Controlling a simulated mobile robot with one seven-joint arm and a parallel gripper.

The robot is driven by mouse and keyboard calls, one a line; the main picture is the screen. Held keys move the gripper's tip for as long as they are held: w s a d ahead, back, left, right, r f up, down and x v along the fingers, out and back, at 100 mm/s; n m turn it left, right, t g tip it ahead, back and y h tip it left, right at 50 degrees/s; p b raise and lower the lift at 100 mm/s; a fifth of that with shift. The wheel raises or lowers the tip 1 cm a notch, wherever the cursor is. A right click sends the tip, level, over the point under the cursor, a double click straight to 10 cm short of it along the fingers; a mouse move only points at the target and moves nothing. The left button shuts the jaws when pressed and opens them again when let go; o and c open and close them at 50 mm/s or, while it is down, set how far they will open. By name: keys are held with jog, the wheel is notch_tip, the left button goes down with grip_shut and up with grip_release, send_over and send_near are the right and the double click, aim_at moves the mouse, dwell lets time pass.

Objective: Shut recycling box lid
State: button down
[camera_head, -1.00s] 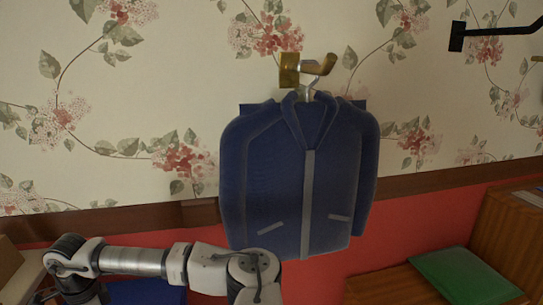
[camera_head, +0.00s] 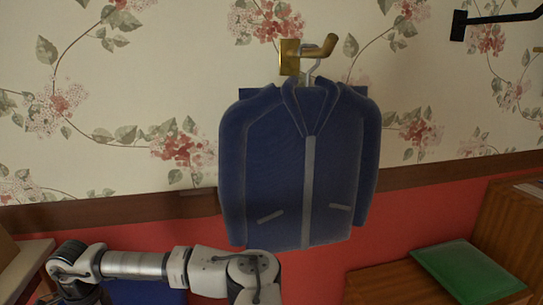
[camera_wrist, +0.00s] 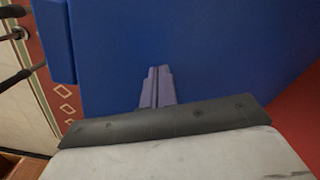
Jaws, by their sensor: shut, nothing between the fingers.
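A large flat blue surface, which looks like part of the recycling box (camera_wrist: 200,45), fills most of the wrist view; its lid cannot be told apart from its body there. A narrow blue piece (camera_wrist: 57,40) stands out along its left side. My gripper (camera_wrist: 158,72) is shut and empty, with its fingers pointing at the blue surface; I cannot tell whether they touch it. In the head view a small blue patch (camera_head: 145,293) shows below my arm at the bottom edge, mostly hidden. My gripper is out of the head view.
A blue jacket (camera_head: 260,180) hangs from a brass hook (camera_head: 290,57) on the wall. A wooden bench (camera_head: 400,282) with a green item (camera_head: 468,275) is at lower right. A pale-topped piece of furniture (camera_head: 28,262) is at lower left. Patterned floor (camera_wrist: 62,95) shows at left.

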jog(key=shift+f+b, duration=1.15)
jog(key=shift+f, duration=0.7)
notch_tip(320, 180, up, 15)
jog(key=p, duration=0.8)
jog(key=shift+f, duration=0.2)
